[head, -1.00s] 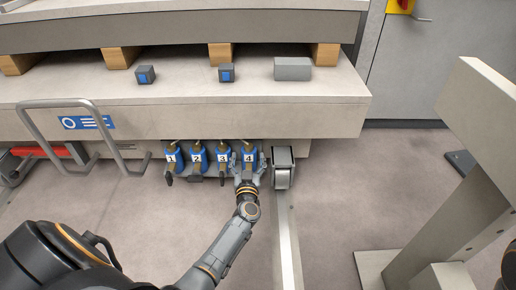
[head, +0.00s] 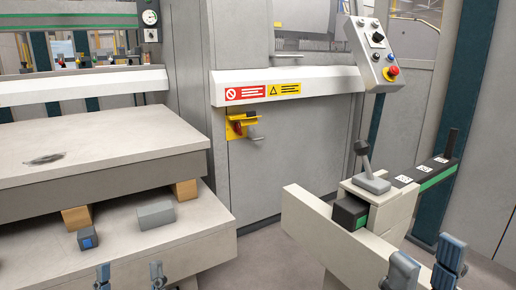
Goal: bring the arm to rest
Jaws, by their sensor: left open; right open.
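My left gripper (head: 130,279) shows at the bottom left of the head view, only its two grey-blue fingertips in the picture. They stand wide apart with nothing between them, in front of the pale lower bench. My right gripper (head: 427,271) shows at the bottom right, its fingers apart and empty, in front of the beige stand (head: 334,238). Both arms behind the grippers are out of the picture.
The lower bench (head: 190,245) carries a grey block (head: 156,215) and a small blue-faced block (head: 88,239). The stand bears a lever (head: 368,178) and a black-and-green block (head: 350,213). A control box (head: 380,55) hangs above. Floor shows between bench and stand.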

